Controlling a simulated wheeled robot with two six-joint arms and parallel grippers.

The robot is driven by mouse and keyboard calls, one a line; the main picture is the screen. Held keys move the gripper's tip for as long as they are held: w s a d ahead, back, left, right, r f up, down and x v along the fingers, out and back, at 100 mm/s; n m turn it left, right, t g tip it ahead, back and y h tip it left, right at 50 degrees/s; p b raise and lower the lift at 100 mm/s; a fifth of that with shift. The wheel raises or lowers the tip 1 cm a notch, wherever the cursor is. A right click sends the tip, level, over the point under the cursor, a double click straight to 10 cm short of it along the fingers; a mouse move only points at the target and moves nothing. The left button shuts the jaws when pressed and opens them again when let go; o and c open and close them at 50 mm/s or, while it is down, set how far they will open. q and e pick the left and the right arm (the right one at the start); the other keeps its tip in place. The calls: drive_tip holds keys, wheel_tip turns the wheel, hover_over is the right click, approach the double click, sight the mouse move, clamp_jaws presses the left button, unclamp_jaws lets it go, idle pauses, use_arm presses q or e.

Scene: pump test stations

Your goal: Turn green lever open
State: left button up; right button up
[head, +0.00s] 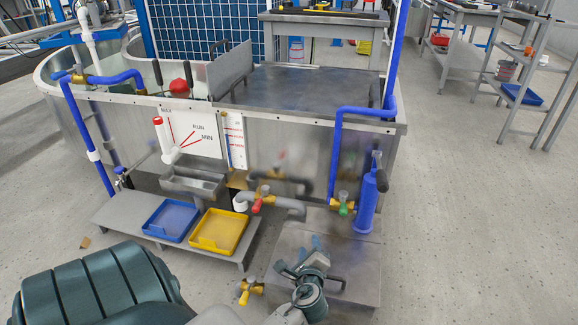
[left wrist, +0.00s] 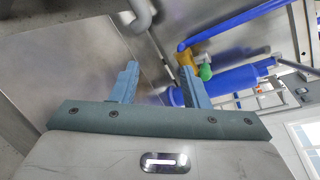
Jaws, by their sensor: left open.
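The green lever (head: 343,209) sits on a brass valve (head: 341,198) at the lower end of a blue pipe, left of a blue pump cylinder (head: 367,200). In the left wrist view the green lever (left wrist: 205,72) shows just right of the right fingertip, farther off. My left gripper (head: 303,258) is in front of the valve and below it in the picture, over a grey metal box. In the left wrist view its two fingers (left wrist: 160,70) are apart with nothing between them. The gripper appears clear of the lever. My right gripper is not in view.
A red-handled valve (head: 259,203) on a grey pipe is left of the green one. The metal box (head: 340,265) has a dark handle. Blue (head: 171,221) and yellow (head: 218,232) trays lie on a low bench. A brass fitting (head: 247,290) is on the floor. Floor at right is clear.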

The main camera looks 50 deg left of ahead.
use_arm(q)
drive_tip(key=s+d+f+n+g+h, duration=0.2)
drive_tip(key=s+n+g+h, duration=0.1)
drive_tip(key=s+n, duration=0.5)
drive_tip(key=shift+s+n+g, duration=0.4)
drive_tip(key=shift+s, duration=0.5)
drive_tip(key=shift+c, duration=0.3)
